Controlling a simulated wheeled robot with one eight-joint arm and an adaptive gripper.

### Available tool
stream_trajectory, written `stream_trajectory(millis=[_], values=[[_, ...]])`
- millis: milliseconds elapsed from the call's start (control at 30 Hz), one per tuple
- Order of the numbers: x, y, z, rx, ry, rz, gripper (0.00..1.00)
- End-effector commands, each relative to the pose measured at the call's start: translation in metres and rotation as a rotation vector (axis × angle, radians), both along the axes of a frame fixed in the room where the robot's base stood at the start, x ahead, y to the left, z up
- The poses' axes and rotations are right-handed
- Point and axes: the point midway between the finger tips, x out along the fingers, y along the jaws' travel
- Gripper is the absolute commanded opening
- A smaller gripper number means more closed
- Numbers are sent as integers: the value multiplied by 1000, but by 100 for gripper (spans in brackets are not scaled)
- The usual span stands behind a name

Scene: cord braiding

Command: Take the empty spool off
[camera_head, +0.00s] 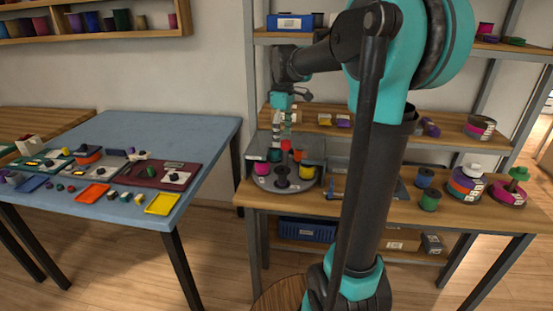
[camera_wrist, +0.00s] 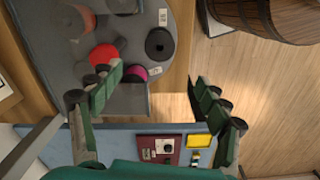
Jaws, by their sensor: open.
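The spool carrier is a round grey plate (camera_head: 262,182) on the wooden bench, with several coloured spools around a red-topped centre (camera_head: 285,145). A black spool with no coloured cord showing (camera_head: 283,177) stands at its front, between a pink spool (camera_head: 263,169) and a yellow one (camera_head: 306,171). In the wrist view the plate (camera_wrist: 184,35) fills the upper left, and the black spool (camera_wrist: 158,44) is seen from above with a dark hole. My gripper (camera_head: 284,135) is above the plate, behind the black spool. In the wrist view its fingers (camera_wrist: 155,88) are spread, with nothing held between them.
A blue table (camera_head: 200,135) at left holds trays and small parts. More spools (camera_head: 429,200) stand at the bench's right side. A wooden barrel (camera_wrist: 282,18) is at upper right in the wrist view. Floor shows between bench and blue table.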

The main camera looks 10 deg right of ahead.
Motion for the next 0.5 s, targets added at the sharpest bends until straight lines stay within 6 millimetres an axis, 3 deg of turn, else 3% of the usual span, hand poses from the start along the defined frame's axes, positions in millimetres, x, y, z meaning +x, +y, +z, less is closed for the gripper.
stream_trajectory(millis=[500], values=[[0,0,-92,0,-1,-3,76]])
